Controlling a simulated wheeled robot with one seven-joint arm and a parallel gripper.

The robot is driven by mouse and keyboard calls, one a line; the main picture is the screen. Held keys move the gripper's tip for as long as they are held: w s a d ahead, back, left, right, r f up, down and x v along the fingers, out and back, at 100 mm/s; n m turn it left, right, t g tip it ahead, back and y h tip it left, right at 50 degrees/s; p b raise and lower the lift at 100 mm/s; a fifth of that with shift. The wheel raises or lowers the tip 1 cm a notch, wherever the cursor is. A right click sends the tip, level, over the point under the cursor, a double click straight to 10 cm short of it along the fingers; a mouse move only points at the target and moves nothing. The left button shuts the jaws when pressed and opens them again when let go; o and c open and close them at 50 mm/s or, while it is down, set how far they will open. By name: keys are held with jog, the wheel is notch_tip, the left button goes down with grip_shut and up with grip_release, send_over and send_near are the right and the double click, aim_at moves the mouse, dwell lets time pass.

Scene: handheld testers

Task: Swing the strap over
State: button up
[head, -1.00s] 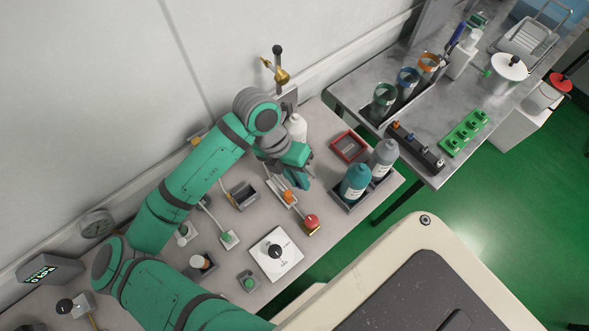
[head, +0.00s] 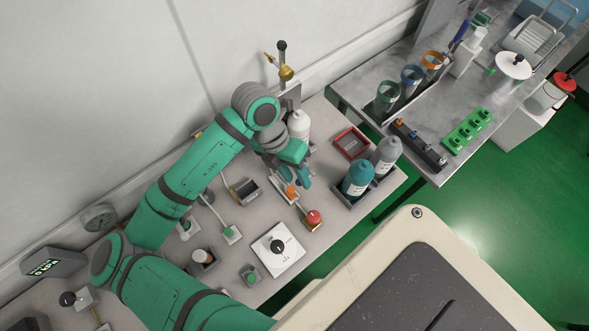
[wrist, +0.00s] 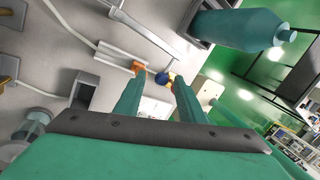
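My gripper (head: 303,180) is over the workbench, pointing down. In the wrist view its two fingers (wrist: 158,82) are apart with nothing held between them. Beyond the fingertips is a slim grey bar (wrist: 160,52) with a blue knob (wrist: 162,78) at its end. This may be the strap, but I cannot be sure. An orange piece (wrist: 138,66) sits just left of the knob; it also shows in the head view (head: 291,191). In the head view my gripper hides most of the bar. A red knob on a yellow base (head: 313,218) stands nearby.
A teal bottle (head: 357,178) and a grey bottle (head: 386,155) stand in a holder to the right. A white dial plate (head: 278,250) lies nearer me. A red-rimmed tray (head: 351,143) and a white bottle (head: 299,125) are farther back. A second table (head: 365,88) stands beyond a gap.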

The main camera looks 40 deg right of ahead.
jog(key=v, duration=1)
jog(key=shift+r, duration=0.35)
